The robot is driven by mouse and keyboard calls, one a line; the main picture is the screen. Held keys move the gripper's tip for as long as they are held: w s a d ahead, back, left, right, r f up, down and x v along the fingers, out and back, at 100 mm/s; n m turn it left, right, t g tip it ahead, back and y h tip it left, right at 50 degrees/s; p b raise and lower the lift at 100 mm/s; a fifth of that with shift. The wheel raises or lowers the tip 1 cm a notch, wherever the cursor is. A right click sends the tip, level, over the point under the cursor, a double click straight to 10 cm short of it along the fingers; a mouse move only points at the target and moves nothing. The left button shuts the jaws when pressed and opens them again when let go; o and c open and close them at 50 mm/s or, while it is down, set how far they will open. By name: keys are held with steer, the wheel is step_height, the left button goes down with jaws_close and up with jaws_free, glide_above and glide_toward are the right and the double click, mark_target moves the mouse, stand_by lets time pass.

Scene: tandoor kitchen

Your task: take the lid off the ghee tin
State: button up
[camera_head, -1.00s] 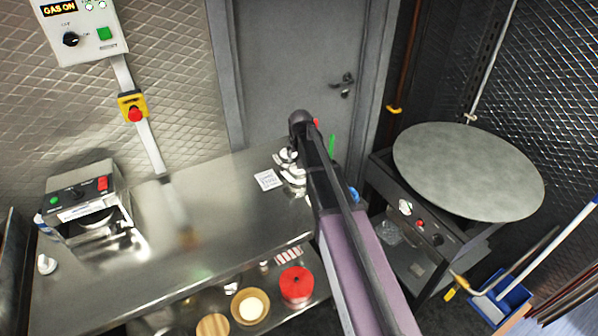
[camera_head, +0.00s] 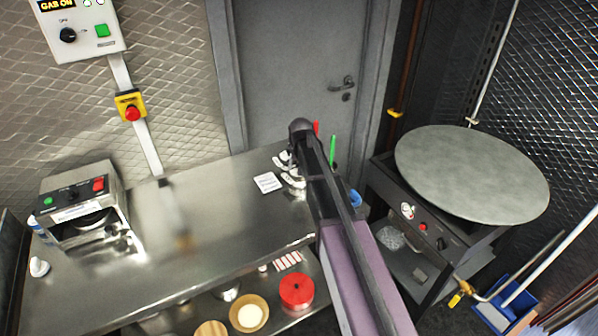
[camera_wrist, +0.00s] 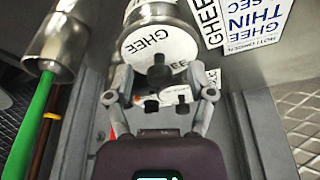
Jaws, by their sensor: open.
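In the wrist view, a white round lid marked GHEE (camera_wrist: 165,42) with a dark knob on it lies just beyond my gripper. A second white GHEE label shows partly behind the knob; where tin and lid meet is hard to tell. My gripper (camera_wrist: 160,97) is open, its two fingers spread to either side of the knob's near end, with no clear contact seen. In the head view, white-and-dark round shapes (camera_head: 292,180) at the counter's right end look like the ghee tin, partly covered by my arm.
A steel cup (camera_wrist: 65,40) with a green-handled tool stands left of the lid in the wrist view. A white card (camera_head: 268,183) lies on the steel counter (camera_head: 215,215). A round griddle (camera_head: 470,170) is at right; a red container (camera_head: 296,290) sits on the lower shelf.

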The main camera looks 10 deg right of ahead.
jaws_close()
steer(key=shift+r, duration=0.1)
stand_by(0.4)
step_height(320, 180, up, 4)
steer(key=p, duration=0.3)
steer(key=shift+f+p, duration=0.25)
steer(key=shift+p, duration=0.15)
steer(key=s+r+p, duration=0.1)
steer(key=s, duration=1.5)
steer(key=shift+d+r, duration=0.15)
steer(key=shift+d, duration=0.3)
